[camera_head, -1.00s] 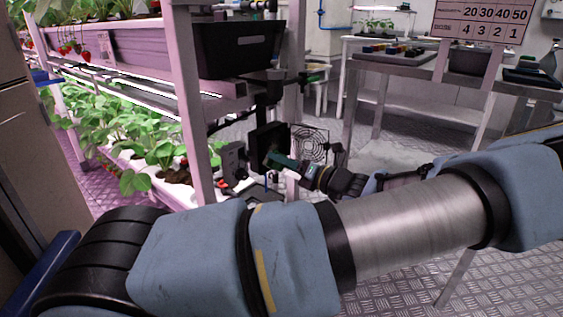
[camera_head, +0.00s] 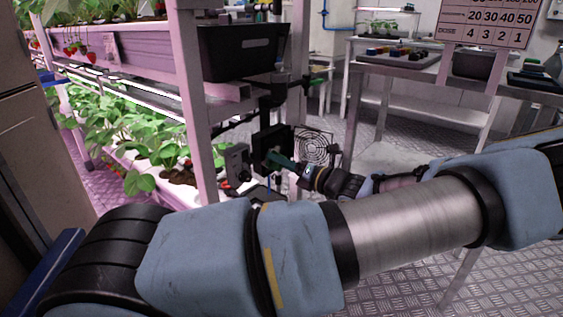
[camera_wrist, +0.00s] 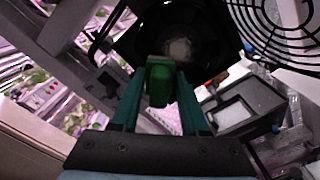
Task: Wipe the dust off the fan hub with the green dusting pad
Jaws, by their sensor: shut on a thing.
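My gripper (camera_wrist: 160,100) is shut on the green dusting pad (camera_wrist: 160,82), which sits between the green fingertips in the wrist view. Beyond the pad is the dark fan housing, with a pale greyish patch of dust on the fan hub (camera_wrist: 179,50). The pad is just in front of and below the hub in that view; I cannot tell whether they touch. In the head view my gripper (camera_head: 280,161) is at the black fan (camera_head: 265,143), and the pad and hub are too small to make out clearly there.
A round wire fan guard (camera_head: 315,148) stands just right of the fan; it also shows in the wrist view (camera_wrist: 280,28). A rack post (camera_head: 197,110) and a black bin (camera_head: 240,52) are to the left and above. A dark open box (camera_wrist: 240,108) lies below right in the wrist view.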

